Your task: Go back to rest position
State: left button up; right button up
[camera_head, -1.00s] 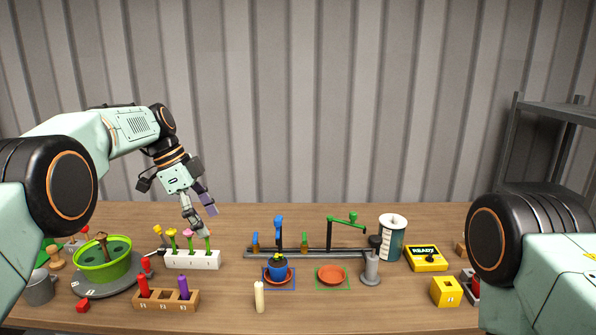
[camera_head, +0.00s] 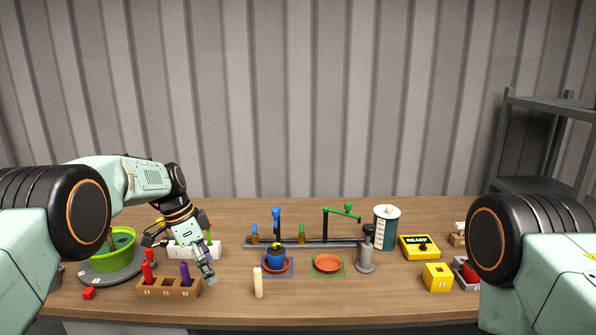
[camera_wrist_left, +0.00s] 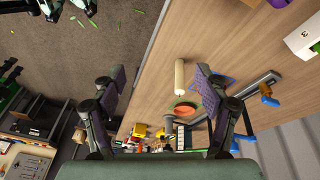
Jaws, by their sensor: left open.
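My left gripper (camera_head: 206,264) is open and empty, its fingers pointing down just right of the wooden rack. In the left wrist view my two purple-padded fingers (camera_wrist_left: 158,92) are spread wide apart with nothing between them. The wooden rack (camera_head: 168,291) holds red and purple upright pieces. A white block (camera_head: 210,249) stands behind my left gripper; the gripper and wrist hide much of it and its flowers. My right arm shows only at the right edge; its gripper is out of view.
A green pot (camera_head: 118,262) stands on a grey turntable at the left. A cream candle (camera_head: 258,284) stands upright near the front. The yellow READY box (camera_head: 420,248) is further right. The front middle is bare.

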pick_arm(q)
jog(key=s+a+f+n+y+b, duration=0.1)
jog(key=s+f+n, duration=0.1)
jog(key=s+f, duration=0.35)
jog(key=s+a+f+n+b, duration=0.1)
jog(key=s+f+n, duration=0.15)
jog(key=f, duration=0.65)
jog(key=s+a+f+n+y+b, duration=0.1)
jog(key=s+f, duration=0.3)
jog(key=f, duration=0.3)
jog(key=s+f+n+y+b, duration=0.1)
jog(key=s+f+n, duration=0.1)
jog(key=s+f, duration=0.45)
jog(key=s+f+n+b, duration=0.1)
jog(key=s+f+n, duration=0.15)
jog(key=s, duration=0.65)
jog(key=s+r+n+b, duration=0.1)
jog(key=s+n+b, duration=0.2)
jog(key=s, duration=1.7)
jog(key=shift+d+n, duration=0.3)
jog(key=shift+n, duration=0.1)
jog(key=shift+s+r, duration=0.1)
jog(key=shift+s, duration=0.05)
